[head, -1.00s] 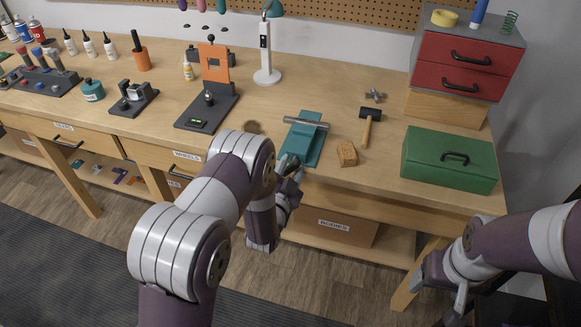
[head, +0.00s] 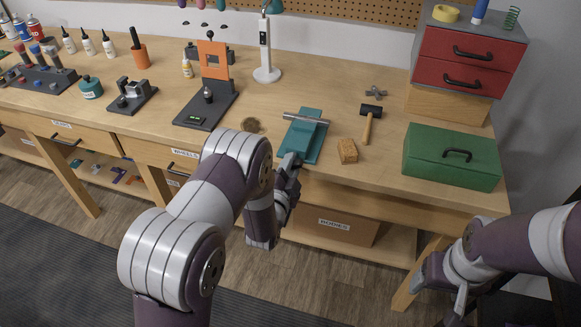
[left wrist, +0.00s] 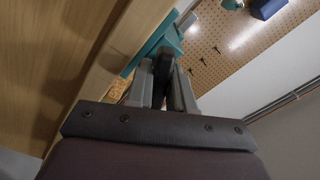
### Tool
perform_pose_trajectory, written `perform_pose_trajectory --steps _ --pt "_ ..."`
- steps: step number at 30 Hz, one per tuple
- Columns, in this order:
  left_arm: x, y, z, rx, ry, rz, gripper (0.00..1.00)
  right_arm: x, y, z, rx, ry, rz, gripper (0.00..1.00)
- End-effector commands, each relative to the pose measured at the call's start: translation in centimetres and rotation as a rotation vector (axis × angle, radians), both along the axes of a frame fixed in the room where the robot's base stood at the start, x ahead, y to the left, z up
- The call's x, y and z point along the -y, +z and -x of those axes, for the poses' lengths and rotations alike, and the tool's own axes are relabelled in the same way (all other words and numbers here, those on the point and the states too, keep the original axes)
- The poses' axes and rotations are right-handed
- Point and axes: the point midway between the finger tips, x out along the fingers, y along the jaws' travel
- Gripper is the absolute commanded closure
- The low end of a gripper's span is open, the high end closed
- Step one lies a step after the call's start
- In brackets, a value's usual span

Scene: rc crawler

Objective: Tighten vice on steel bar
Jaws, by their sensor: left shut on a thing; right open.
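The teal vice (head: 302,142) stands at the front edge of the workbench. The steel bar (head: 306,118) lies across its top, seemingly at the jaws; I cannot tell how tightly it is held. My left gripper (head: 291,161) is at the front end of the vice, low by the bench edge. In the left wrist view my left gripper (left wrist: 164,88) is shut on a dark handle (left wrist: 163,64) in front of the teal vice (left wrist: 158,42). My right gripper (head: 462,292) is open and empty, off the bench at the lower right.
A cork-coloured block (head: 347,151) and a hammer (head: 368,122) lie right of the vice. A green toolbox (head: 451,158) stands further right. A dark stand with an orange plate (head: 215,62) is to the left. Bench drawers sit below the edge.

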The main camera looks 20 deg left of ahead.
Motion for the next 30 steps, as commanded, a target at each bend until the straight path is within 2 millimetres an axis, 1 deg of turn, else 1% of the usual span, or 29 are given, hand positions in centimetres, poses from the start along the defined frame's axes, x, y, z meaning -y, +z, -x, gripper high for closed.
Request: perform_pose_trajectory --steps 4,5,6,14,17,20,24,27,30 --pt "0.0 0.0 0.0 -0.002 -0.001 0.002 1.00 0.0 0.0 0.0 0.000 0.000 0.000 0.26" --pt "0.0 0.0 0.0 -0.002 -0.001 0.002 0.68 0.0 0.0 0.0 0.000 0.000 0.000 0.26" --pt "0.0 0.0 0.0 -0.002 0.000 0.002 0.57 0.0 0.0 0.0 0.000 0.000 0.000 0.26" --pt "0.0 0.0 0.1 -0.001 0.000 0.003 0.57 0.0 0.0 0.0 0.000 0.000 0.000 0.26" --pt "0.0 -0.1 0.8 -0.003 -0.001 0.003 0.57 0.0 -0.1 0.0 0.000 0.000 0.000 0.26" --pt "-0.1 -0.2 2.9 -0.004 -0.001 0.003 0.57 0.0 -0.4 0.0 0.000 0.000 0.000 0.26" --pt "-0.2 -0.3 6.9 -0.005 -0.002 0.003 0.57 0.0 -0.9 0.0 0.000 0.000 0.000 0.26" --pt "-0.3 -0.2 9.4 -0.004 -0.001 0.003 0.57 0.0 -1.1 0.0 0.000 0.000 0.000 0.26" --pt "-0.4 -0.2 11.3 -0.003 -0.001 0.003 0.57 0.0 -1.3 0.0 0.000 0.000 0.000 0.26"
